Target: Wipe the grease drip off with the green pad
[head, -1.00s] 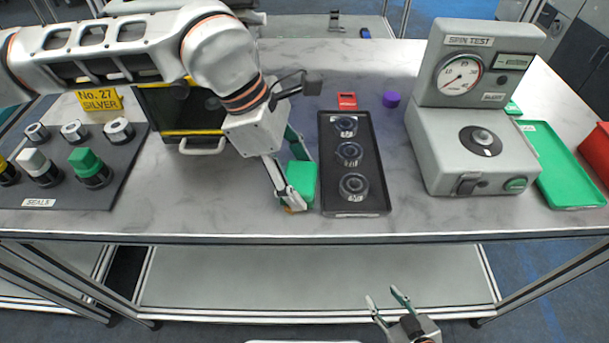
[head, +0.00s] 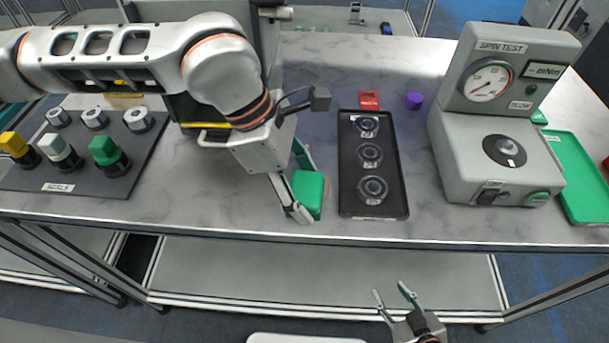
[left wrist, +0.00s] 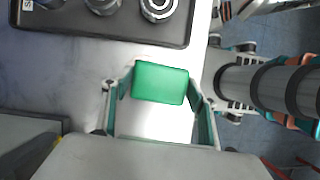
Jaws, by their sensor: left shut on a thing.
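The green pad (head: 308,194) is a rounded block on the marble-look bench top, close to the front edge and left of the black tray. My left gripper (head: 300,192) is shut on the green pad and reaches down to the bench. In the left wrist view, the green pad (left wrist: 160,83) sits between the two fingers. I see no grease drip now; the surface under the pad is hidden. My right gripper (head: 390,289) is open and empty, low in front of the bench.
The black tray (head: 347,206) with three dark ring parts stands just right of the pad. The grey spin test machine (head: 490,155) and a green tray (head: 572,165) are further right. A seals board (head: 80,186) lies left. Bench left of the pad is clear.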

